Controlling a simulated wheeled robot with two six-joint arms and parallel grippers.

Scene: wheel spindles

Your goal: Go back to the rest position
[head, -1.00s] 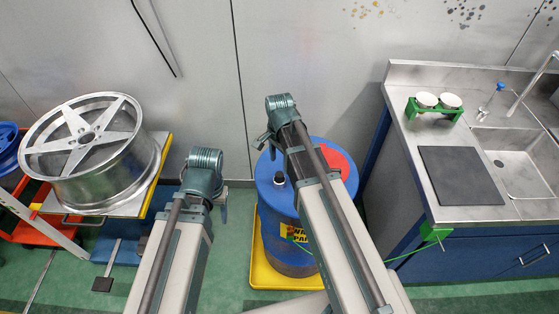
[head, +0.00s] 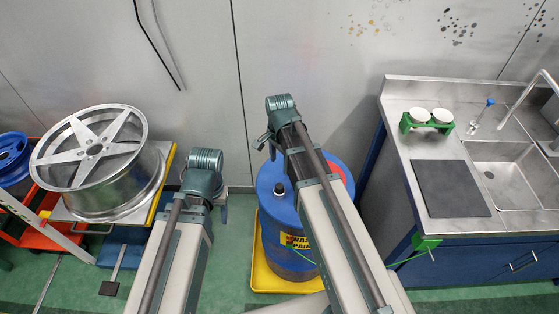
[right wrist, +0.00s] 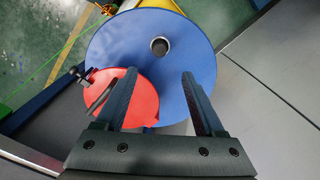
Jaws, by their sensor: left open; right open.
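Both my arms reach up into the head view with elbows bent near the middle. My left gripper (head: 223,211) shows only in small part beside the left arm's upper joint. My right gripper (head: 262,141) shows in small part left of the right arm's top. In the right wrist view my right gripper (right wrist: 159,77) is open, its two dark fingers apart with nothing held between them. Below it are the blue drum's top (right wrist: 187,45) and a red round lid (right wrist: 140,105). No held object shows at either gripper.
A silver spoked wheel (head: 92,147) lies tilted on a lift table at left. The blue drum (head: 270,222) stands in a yellow tray (head: 262,276) behind my right arm. A steel sink counter (head: 440,228) with a black mat (head: 452,187) is at right. Green floor shows between.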

